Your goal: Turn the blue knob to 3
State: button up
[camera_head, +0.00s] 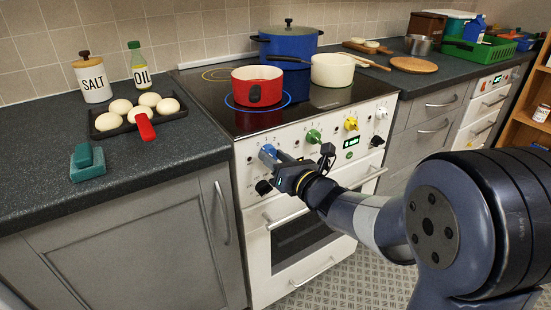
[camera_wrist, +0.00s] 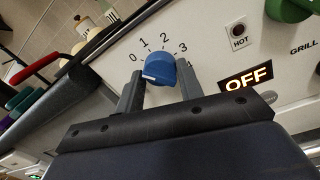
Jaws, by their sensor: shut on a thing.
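The blue knob (camera_head: 267,153) is at the left end of the white stove's front panel. In the wrist view the blue knob (camera_wrist: 160,67) sits between the two grey fingers of my gripper (camera_wrist: 160,80), which is shut on it. Printed numbers 0 to 4 curve around the knob's upper side. A white mark shows at the knob's lower left, on the 0 side, away from the 3. In the head view my gripper (camera_head: 280,164) reaches the knob from the right, partly covering the panel.
A black knob (camera_head: 263,187) is just below; green (camera_head: 313,136) and yellow (camera_head: 351,124) knobs are to the right. A lit OFF sign (camera_wrist: 248,77) is beside the fingers. A red pot (camera_head: 257,87) stands on the hob within a blue ring. An oven handle (camera_head: 287,219) is below.

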jog(key=shift+f+b, duration=0.15)
jog(key=shift+b, duration=0.15)
jog(key=m+t+b, duration=0.1)
jog(key=m+b, duration=0.1)
jog(key=m, duration=1)
jog(key=m+h+b, duration=0.1)
jog(key=m+b, duration=0.2)
jog(key=m, duration=1)
jog(key=shift+s+a+f+t, duration=0.1)
jog(key=shift+t, duration=0.3)
jog(key=o, duration=1)
jog(key=shift+c, duration=0.2)
